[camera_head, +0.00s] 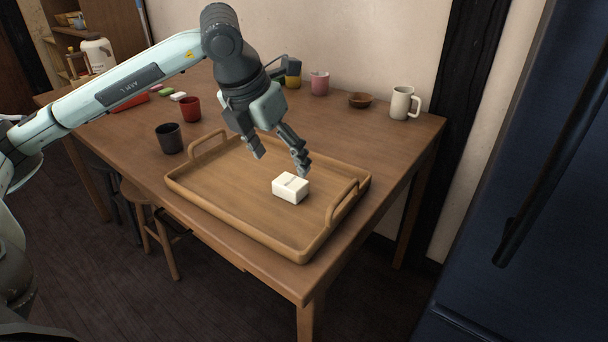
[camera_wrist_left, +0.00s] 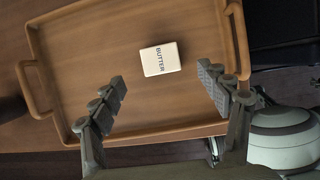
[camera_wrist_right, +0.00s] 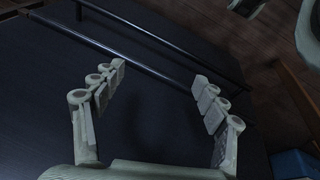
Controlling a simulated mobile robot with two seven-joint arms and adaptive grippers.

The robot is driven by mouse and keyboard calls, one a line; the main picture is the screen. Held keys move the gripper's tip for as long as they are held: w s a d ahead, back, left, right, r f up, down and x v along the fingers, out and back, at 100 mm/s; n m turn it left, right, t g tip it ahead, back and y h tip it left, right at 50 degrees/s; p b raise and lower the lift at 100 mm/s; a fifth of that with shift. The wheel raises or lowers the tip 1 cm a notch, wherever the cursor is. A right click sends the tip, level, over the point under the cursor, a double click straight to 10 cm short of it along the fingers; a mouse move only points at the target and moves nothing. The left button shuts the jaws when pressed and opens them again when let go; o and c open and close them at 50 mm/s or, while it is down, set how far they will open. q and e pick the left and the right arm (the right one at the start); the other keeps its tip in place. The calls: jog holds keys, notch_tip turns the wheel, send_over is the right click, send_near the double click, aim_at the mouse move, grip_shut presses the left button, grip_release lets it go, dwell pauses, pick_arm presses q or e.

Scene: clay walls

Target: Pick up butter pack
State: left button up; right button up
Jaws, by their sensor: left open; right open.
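The butter pack (camera_head: 290,188) is a small white block lying on the wooden tray (camera_head: 222,206), toward the tray's right end. In the left wrist view the pack (camera_wrist_left: 160,59) shows the word BUTTER on its top, and nothing covers it. My left gripper (camera_head: 280,167) is open and empty above the tray, close to the pack and not around it. In the left wrist view the pack lies beyond the open fingertips (camera_wrist_left: 162,84), between their lines. My right gripper (camera_wrist_right: 158,82) is open and empty in the right wrist view, in front of a dark surface with bars.
The tray has raised rims and two handles. A black cup (camera_head: 169,138), a red cup (camera_head: 190,109), a pink cup (camera_head: 320,83), a small brown bowl (camera_head: 361,100) and a cream mug (camera_head: 402,103) stand on the wooden table (camera_head: 330,125). A dark blue fridge (camera_head: 530,200) stands at right.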

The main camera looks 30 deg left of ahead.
aim_at(289, 182)
pick_arm(q)
jog(key=x, duration=0.7)
jog(key=shift+s+f, duration=0.1)
jog(key=shift+c, duration=0.3)
jog(key=c, duration=1.3)
